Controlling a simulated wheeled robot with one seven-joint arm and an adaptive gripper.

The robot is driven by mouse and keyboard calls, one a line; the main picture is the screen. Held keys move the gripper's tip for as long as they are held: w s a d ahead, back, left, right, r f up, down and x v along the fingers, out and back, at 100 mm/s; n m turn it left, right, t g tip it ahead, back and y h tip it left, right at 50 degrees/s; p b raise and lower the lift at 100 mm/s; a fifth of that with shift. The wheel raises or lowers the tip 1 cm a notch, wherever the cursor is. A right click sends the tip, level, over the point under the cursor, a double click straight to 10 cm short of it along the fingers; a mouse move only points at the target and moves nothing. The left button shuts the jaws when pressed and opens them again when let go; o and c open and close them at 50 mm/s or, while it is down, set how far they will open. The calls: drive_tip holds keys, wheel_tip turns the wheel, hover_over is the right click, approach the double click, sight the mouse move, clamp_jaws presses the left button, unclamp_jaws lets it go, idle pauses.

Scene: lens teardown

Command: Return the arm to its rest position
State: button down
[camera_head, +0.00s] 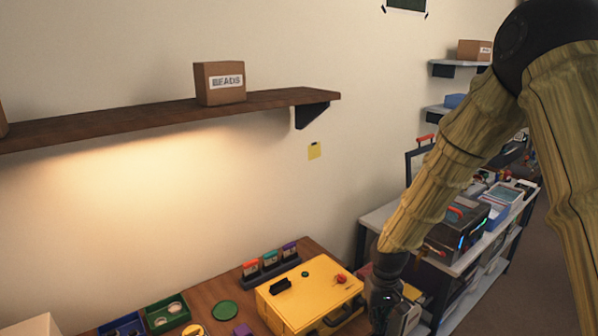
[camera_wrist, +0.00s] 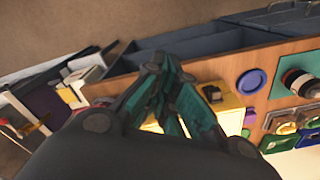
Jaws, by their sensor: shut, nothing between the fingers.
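My arm reaches down from the top right in the head view, with wood-textured links. My gripper (camera_head: 384,305) hangs at its lower end, beside the right side of a yellow case (camera_head: 310,297) on the wooden table. In the wrist view my gripper (camera_wrist: 163,62) shows its teal fingers shut and empty. The yellow case (camera_wrist: 224,104) is partly hidden behind the fingers there. I cannot tell from these views how far the fingers are above the table.
The wooden table (camera_head: 206,290) holds a green disc (camera_head: 224,310), a green tray (camera_head: 167,312) and a small rack with coloured tops. A wooden shelf (camera_head: 130,122) with a BEADS box (camera_head: 220,83) is on the wall. A cluttered grey cart (camera_head: 380,222) stands right.

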drive_tip(key=s+a+f+m+y+b, duration=0.1)
drive_tip(key=s+f+b, duration=0.2)
drive_tip(key=s+f, duration=0.7)
drive_tip(key=s+f+b, duration=0.3)
drive_tip(key=s+f, duration=0.3)
drive_tip(key=f, duration=0.8)
drive_tip(key=s+d+f+b, duration=0.2)
drive_tip(key=s+f, duration=0.4)
drive_tip(key=s, duration=0.4)
drive_tip(key=s+d+f+m+h+b, duration=0.1)
drive_tip(key=s+d+f+b, duration=0.1)
drive_tip(key=s+f, duration=0.4)
drive_tip(key=s, duration=0.4)
drive_tip(key=shift+f, duration=0.1)
